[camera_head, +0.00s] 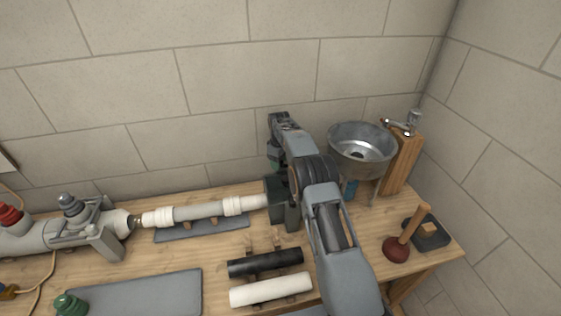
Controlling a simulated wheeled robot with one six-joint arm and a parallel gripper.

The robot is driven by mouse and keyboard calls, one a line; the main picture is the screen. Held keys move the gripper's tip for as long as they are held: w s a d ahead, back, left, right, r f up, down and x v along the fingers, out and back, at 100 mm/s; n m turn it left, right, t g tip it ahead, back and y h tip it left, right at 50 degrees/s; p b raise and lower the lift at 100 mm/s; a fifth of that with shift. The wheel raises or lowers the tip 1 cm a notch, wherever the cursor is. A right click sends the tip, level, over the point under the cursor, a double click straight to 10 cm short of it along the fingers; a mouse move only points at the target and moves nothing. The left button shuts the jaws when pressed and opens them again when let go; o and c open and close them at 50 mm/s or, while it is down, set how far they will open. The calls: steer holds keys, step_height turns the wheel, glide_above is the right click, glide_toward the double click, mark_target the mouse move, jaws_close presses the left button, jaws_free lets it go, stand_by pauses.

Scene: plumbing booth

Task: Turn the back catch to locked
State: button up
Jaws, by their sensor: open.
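My arm reaches up from the bottom right, and my gripper (275,151) is at its far end, pointing down near the back wall. Its fingertips are mostly hidden, but it is open. A dark green part shows just under it; I cannot tell whether the gripper touches it. A dark block (276,190) stands below, at the right end of a white pipe (190,214), partly covered by my arm. I cannot make out the back catch or which way it is turned.
A grey machine with a grey knob (70,206) and a red knob (11,215) stands left. A black tube (265,263) and a white tube (270,290) lie in front. A metal basin (362,150), wooden post (402,163) and plunger (397,248) stand right. A grey mat (140,293) lies front left.

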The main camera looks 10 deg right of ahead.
steer(key=shift+f, duration=0.15)
steer(key=c, duration=0.9)
steer(key=shift+m, duration=0.3)
steer(key=m, duration=0.6)
steer(key=shift+m, duration=0.3)
steer(key=m, duration=0.5)
steer(key=shift+m, duration=1)
steer(key=shift+a, duration=0.1)
